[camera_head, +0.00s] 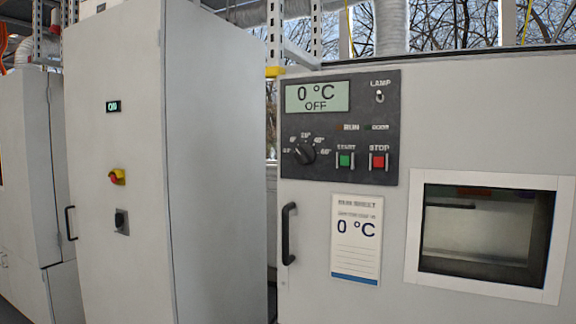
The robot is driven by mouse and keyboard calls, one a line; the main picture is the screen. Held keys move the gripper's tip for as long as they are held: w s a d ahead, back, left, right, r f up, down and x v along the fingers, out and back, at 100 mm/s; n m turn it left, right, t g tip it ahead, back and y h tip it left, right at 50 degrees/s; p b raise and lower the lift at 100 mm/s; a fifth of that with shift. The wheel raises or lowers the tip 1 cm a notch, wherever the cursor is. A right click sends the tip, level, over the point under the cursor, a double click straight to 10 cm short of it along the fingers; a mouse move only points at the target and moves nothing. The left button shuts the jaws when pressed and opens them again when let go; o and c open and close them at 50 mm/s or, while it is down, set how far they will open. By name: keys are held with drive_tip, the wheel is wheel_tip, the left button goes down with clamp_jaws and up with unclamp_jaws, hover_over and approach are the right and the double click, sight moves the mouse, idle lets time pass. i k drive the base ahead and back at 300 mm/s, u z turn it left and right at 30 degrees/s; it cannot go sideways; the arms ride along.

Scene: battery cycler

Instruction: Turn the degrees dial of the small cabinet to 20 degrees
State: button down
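The small cabinet (400,270) stands on the right, with a dark control panel (368,115) at its upper left. The black degrees dial (305,153) sits at the panel's lower left, inside an arc of several small white degree marks. Its pointer seems to lean to the upper left, but the marks are too blurred to read surely. The display (317,96) above it reads 0 °C and OFF. A sheet (356,262) below the panel also reads 0 °C. My gripper is not in view, and nothing covers the dial.
Right of the dial are a green START button (345,160), a red STOP button (379,161) and a LAMP switch (379,96). A black door handle (288,233) sticks out below. A tall grey cabinet (215,160) stands on the left.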

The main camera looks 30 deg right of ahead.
sight(305, 154)
drive_tip(key=k, duration=1.25)
drive_tip(key=u, duration=0.6)
drive_tip(key=i, duration=1.7)
drive_tip(key=z, duration=0.6)
